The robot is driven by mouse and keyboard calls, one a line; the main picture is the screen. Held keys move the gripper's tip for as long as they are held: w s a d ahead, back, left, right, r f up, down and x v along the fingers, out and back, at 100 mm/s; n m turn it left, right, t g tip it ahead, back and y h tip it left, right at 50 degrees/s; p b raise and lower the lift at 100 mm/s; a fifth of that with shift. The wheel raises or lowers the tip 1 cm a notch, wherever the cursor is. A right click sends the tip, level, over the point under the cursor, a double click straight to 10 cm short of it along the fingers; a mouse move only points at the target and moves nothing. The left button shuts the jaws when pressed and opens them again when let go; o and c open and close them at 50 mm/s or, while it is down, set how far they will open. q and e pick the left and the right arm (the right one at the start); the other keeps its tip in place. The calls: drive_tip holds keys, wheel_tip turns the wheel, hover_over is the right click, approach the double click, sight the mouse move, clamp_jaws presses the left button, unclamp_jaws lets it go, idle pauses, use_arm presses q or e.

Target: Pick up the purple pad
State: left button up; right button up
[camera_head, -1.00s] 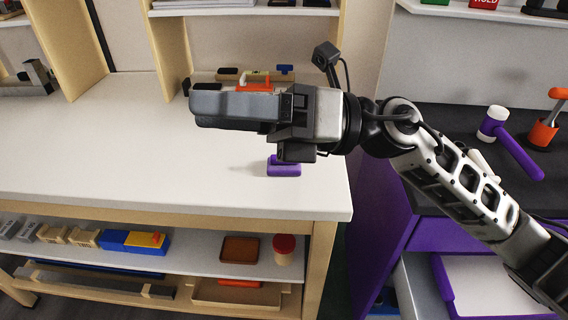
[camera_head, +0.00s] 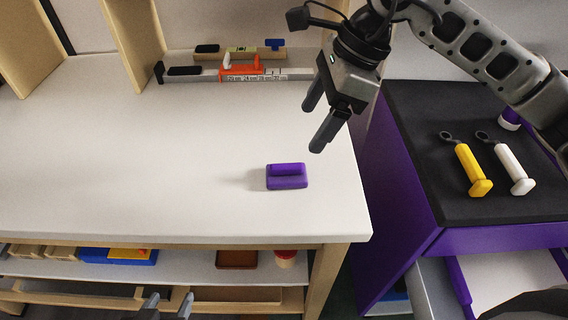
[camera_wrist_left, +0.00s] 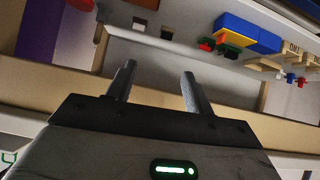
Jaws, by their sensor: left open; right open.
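The purple pad (camera_head: 287,182) lies on the white worktop near its right front part, with a raised bar along its top. My right gripper (camera_head: 312,128) is open and empty, above and behind the pad, with its fingers pointing down and to the left. It is apart from the pad. My left gripper (camera_head: 168,302) shows only its fingertips at the bottom edge, in front of the worktop and lower shelf. In the left wrist view its open, empty fingers (camera_wrist_left: 157,82) are seen against the shelves. The pad cannot be made out in that view.
A rail with an orange tool (camera_head: 241,72) stands at the worktop's back. A purple cabinet with a black top (camera_head: 420,120) at right holds yellow (camera_head: 468,165) and white (camera_head: 512,168) handled tools. A lower shelf (camera_head: 190,262) holds blocks. The worktop around the pad is clear.

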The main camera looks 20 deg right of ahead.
sight(287, 165)
drive_tip(key=p+x, duration=0.2)
drive_tip(key=x, duration=1)
drive_tip(key=shift+s+a+r, duration=0.1)
drive_tip(key=shift+a+r, duration=0.05)
drive_tip(key=c, duration=1)
